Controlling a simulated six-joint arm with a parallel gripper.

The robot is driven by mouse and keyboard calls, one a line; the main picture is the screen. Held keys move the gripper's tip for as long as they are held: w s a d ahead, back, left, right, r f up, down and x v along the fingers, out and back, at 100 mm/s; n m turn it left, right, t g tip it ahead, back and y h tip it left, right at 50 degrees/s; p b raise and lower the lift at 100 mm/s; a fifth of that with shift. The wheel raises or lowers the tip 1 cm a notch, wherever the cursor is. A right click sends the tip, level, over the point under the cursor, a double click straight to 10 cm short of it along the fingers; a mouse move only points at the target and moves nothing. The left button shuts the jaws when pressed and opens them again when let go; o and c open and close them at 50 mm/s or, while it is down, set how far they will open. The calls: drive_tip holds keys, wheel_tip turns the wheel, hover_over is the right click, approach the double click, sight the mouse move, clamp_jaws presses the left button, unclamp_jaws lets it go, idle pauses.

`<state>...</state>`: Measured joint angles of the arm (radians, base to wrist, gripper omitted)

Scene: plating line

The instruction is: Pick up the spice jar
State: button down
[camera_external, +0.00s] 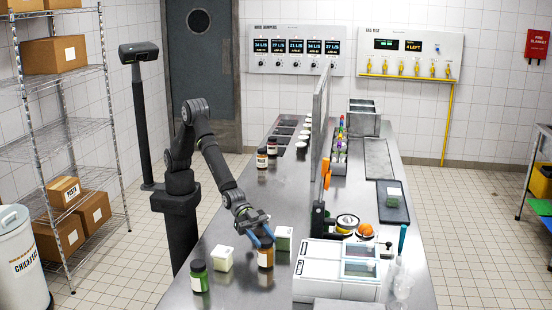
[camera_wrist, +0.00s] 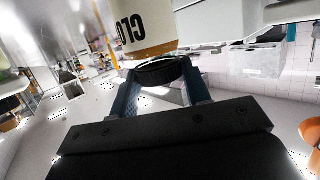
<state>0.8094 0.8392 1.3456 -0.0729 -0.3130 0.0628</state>
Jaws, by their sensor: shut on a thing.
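A spice jar (camera_external: 266,258) with brown contents, a pale label and a dark lid is at the near left part of the steel counter. My gripper (camera_external: 262,239) reaches down to it from the upper left, its blue fingers at the lid. In the wrist view my gripper (camera_wrist: 160,84) is shut on the jar's black lid (camera_wrist: 158,73), one finger on each side. The jar's label (camera_wrist: 150,35) appears upside down there with the letters "CLO". I cannot tell whether the jar's base touches the counter.
A green jar (camera_external: 199,277) and a pale tub (camera_external: 222,259) stand left of the held jar. Another pale tub (camera_external: 283,239) stands close behind it. A white machine (camera_external: 325,272) stands to the right. Two more jars (camera_external: 262,159) (camera_external: 272,147) stand farther back on the counter.

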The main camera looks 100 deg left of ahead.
drive_tip(key=r, duration=0.2)
drive_tip(key=s+r, duration=0.1)
drive_tip(key=r, duration=0.1)
drive_tip(key=shift+d+r, duration=0.15)
drive_tip(key=shift+d, duration=0.05)
drive_tip(key=s+d+r, duration=0.2)
drive_tip(key=s+r, duration=0.4)
drive_tip(key=s, duration=0.4)
drive_tip(key=shift+s+d, duration=0.15)
drive_tip(key=shift+d, duration=0.05)
